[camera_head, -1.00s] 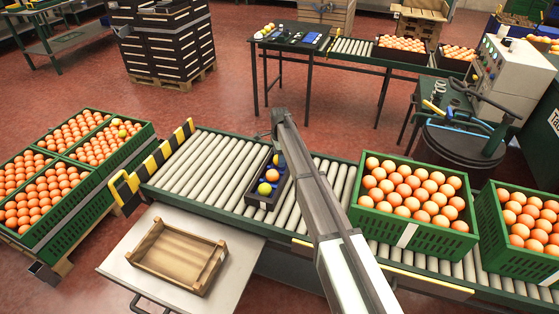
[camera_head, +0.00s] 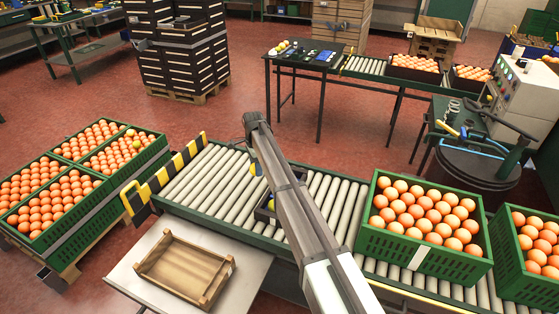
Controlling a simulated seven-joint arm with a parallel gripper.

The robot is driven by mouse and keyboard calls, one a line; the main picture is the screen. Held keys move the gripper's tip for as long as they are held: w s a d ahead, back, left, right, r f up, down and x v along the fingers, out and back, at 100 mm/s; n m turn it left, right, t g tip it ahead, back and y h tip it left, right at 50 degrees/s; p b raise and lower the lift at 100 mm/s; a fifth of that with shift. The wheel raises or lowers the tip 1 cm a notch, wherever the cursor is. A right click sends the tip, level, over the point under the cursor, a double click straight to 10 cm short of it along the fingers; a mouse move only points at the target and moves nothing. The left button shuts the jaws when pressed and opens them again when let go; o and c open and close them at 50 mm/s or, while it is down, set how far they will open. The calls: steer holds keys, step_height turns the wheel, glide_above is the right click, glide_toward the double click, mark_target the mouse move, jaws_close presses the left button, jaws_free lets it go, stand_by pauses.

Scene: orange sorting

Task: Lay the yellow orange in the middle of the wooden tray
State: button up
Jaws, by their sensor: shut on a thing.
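The yellow orange (camera_head: 252,169) shows as a small yellow patch at the left edge of my arm, above the roller conveyor. My gripper (camera_head: 257,169) is mostly hidden behind my own arm. It is shut on the yellow orange, though the fingers' contact is hard to make out. The wooden tray (camera_head: 166,284) is a shallow, slatted, empty box. It lies on a pale table at the lower left, apart from my gripper, which is up and to its right.
A small dark crate (camera_head: 262,215) on the roller conveyor (camera_head: 205,185) is largely hidden by my arm. A green crate of oranges (camera_head: 412,250) stands to the right. A yellow-black striped barrier (camera_head: 165,175) edges the conveyor's left end. The pale table (camera_head: 150,250) has bare room around the tray.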

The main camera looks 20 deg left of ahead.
steer(key=s+a+f+n, duration=0.2)
steer(key=s+a, duration=0.4)
steer(key=s, duration=0.6)
steer(key=s+a+f+n, duration=0.1)
steer(key=s+a+f, duration=0.1)
steer(key=s+a, duration=0.75)
steer(key=s+d+f+n, duration=0.1)
steer(key=s+d+n, duration=0.2)
steer(key=s, duration=0.6)
steer(key=s+d+f+n, duration=0.1)
steer(key=s+d+n, duration=0.3)
steer(key=s, duration=0.6)
steer(key=shift+s+f+n, duration=0.2)
steer(key=shift+f+n, duration=0.2)
steer(key=shift+n, duration=0.6)
steer(key=shift+f, duration=3.75)
steer(key=shift+f, duration=0.65)
